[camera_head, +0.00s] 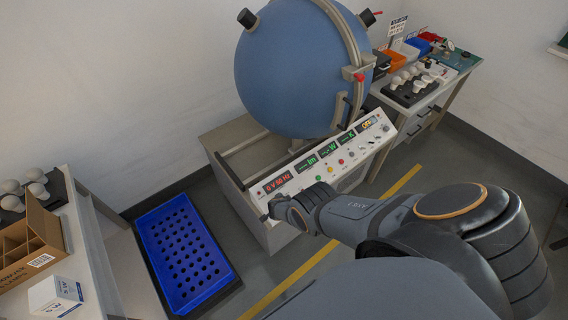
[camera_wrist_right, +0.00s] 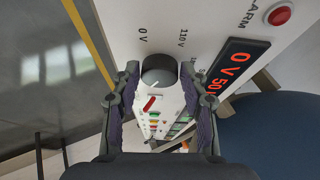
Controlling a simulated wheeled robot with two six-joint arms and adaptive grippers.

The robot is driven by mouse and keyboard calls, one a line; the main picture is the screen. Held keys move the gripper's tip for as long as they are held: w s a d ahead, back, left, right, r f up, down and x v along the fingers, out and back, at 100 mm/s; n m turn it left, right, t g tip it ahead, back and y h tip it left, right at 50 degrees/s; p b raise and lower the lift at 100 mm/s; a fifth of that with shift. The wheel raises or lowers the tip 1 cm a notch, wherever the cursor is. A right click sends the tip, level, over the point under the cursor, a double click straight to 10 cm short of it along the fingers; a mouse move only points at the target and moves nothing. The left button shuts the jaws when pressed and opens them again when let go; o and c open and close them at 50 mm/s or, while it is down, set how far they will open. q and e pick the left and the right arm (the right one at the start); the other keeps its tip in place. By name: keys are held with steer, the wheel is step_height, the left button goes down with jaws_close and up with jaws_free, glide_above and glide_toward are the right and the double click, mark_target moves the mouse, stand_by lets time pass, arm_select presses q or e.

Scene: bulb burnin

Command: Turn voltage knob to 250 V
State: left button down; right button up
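The voltage knob (camera_wrist_right: 158,72) is a dark round knob with a grey face on the white control panel (camera_wrist_right: 205,20). "0 V" and "110 V" are printed near it; its pointer direction is not clear. The red display (camera_wrist_right: 228,72) beside it reads 0 V and about 50 Hz. My right gripper (camera_wrist_right: 159,78) is open, with its fingertips on either side of the knob and small gaps apparent. In the head view, my right gripper (camera_head: 280,208) is at the panel's near left end and hides the knob. My left gripper is not in view.
A red switch (camera_wrist_right: 150,103) sits close to the knob, and a red alarm button (camera_wrist_right: 280,14) is further along. A large blue sphere (camera_head: 300,70) stands behind the panel. A blue perforated crate (camera_head: 188,250) is on the floor at left; a cardboard box (camera_head: 30,240) is on the left table.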

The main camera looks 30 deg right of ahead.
steer(key=shift+o, duration=1.1)
steer(key=shift+d, duration=0.1)
